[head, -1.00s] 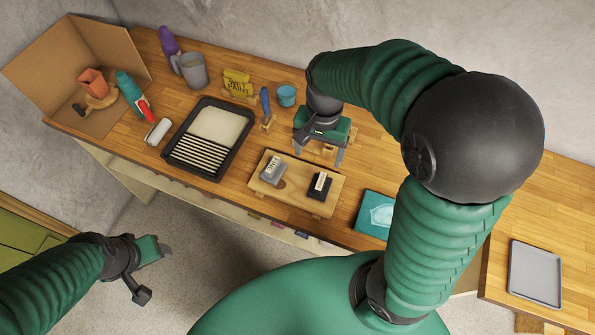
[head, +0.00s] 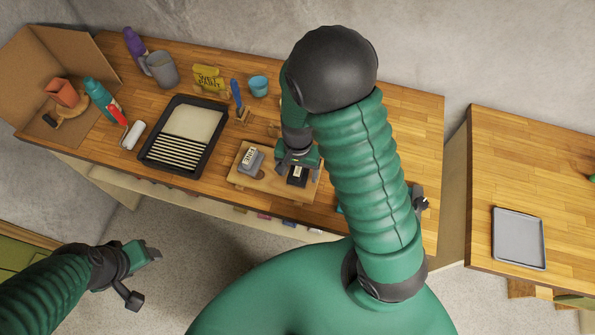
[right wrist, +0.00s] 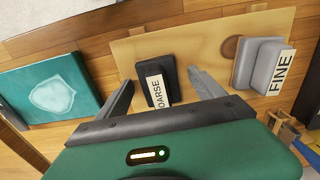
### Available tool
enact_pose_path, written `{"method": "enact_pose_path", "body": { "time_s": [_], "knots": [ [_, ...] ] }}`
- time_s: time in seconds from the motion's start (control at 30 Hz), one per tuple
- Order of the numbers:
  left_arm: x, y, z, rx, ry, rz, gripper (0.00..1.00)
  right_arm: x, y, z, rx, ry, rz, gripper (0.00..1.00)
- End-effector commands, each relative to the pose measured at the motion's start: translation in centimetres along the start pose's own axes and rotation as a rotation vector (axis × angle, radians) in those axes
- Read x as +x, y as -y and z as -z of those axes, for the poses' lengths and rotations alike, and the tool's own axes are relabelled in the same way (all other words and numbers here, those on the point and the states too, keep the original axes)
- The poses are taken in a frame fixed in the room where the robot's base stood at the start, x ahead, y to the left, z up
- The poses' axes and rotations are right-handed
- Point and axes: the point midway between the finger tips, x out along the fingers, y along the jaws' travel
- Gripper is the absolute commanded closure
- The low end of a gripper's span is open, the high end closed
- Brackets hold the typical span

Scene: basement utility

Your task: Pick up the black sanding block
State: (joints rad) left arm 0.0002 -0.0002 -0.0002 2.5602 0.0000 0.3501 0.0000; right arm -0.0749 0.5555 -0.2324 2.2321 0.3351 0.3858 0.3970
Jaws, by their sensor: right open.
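The black sanding block (head: 297,177) lies on a wooden board on the bench, at the board's right side. In the right wrist view the block (right wrist: 151,75) carries a white label that reads "OARSE", its start hidden. My right gripper (head: 297,168) is over the block. In the right wrist view its two open fingers (right wrist: 164,90) stand on either side of the block, and I cannot tell whether they touch it. A grey sanding block (head: 251,160) labelled "FINE" sits on the same board (head: 262,187). My left gripper (head: 145,276) is open and empty, away from the bench at lower left.
A black paint tray (head: 183,137) stands left of the board. A teal item with a shield emblem (right wrist: 54,87) lies beside the board. A blue-handled tool (head: 237,97) and cup (head: 258,86) stand behind. A grey tray (head: 518,238) lies on the right-hand bench.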

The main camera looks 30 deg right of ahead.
Motion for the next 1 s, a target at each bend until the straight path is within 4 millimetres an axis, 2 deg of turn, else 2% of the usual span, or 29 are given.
{"method": "enact_pose_path", "body": {
  "time_s": [0.1, 0.63, 1.0],
  "knots": [
    [0.0, -0.02, 0.01, 0.001, 0.0, 0.0, 0.43, -0.07, 0.03, -0.05, 0.0, -0.001, 0.0, 0.24],
    [0.0, -0.01, 0.01, 0.0, 0.0, 0.0, 0.43, -0.13, 0.08, -0.13, 0.0, -0.002, -0.001, 0.94],
    [-0.43, -0.02, 0.11, 0.001, 0.0, 0.0, 0.43, -0.6, 0.08, -0.04, 0.0, -0.002, 0.0, 0.95]
  ]
}}
